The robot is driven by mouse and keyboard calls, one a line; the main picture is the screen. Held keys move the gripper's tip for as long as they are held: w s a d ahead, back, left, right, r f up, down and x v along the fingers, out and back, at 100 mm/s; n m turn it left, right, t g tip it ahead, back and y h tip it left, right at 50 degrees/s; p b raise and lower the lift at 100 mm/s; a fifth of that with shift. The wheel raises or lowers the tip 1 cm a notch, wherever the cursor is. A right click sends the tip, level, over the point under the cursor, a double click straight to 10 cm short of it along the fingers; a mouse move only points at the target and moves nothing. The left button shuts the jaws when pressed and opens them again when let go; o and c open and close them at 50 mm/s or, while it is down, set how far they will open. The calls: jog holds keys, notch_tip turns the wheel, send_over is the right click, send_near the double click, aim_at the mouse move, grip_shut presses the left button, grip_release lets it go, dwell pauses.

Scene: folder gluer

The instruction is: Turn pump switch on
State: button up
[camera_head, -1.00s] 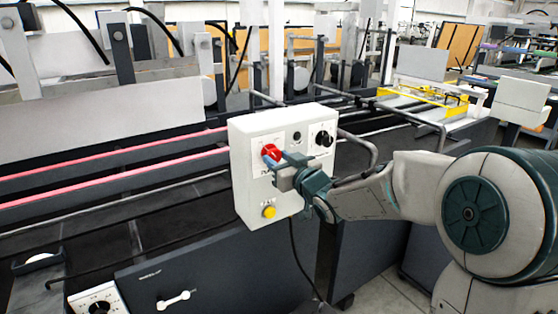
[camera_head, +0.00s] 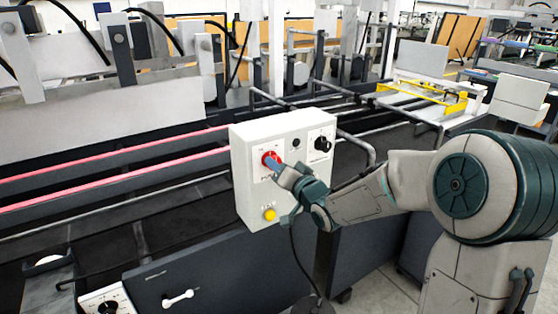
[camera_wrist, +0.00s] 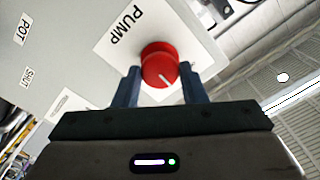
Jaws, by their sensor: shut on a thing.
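The pump switch is a red round knob with a white pointer line (camera_wrist: 160,66), beside a "PUMP" label (camera_wrist: 126,24) in the wrist view. In the head view the red knob (camera_head: 267,157) sits at the upper left of the white control box (camera_head: 285,195). My gripper (camera_wrist: 157,88) has its two blue fingers on either side of the knob, shut on it. In the head view my gripper (camera_head: 274,165) reaches the knob from the lower right and hides part of it. The wrist view is tilted against the panel.
The box also carries a black knob (camera_head: 322,144), a small dark button (camera_head: 296,143) and a yellow button (camera_head: 269,214). A curved grey rail (camera_head: 366,146) stands just right of the box. Red-striped rails (camera_head: 120,178) run left. A cable hangs below the box.

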jog(key=shift+m+p, duration=1.75)
jog(key=shift+m, duration=1.25)
jog(key=o, duration=1)
jog(key=v, duration=1.3)
jog(key=shift+s+d+b, duration=0.25)
jog(key=shift+s+b, duration=0.1)
jog(key=shift+b, duration=0.05)
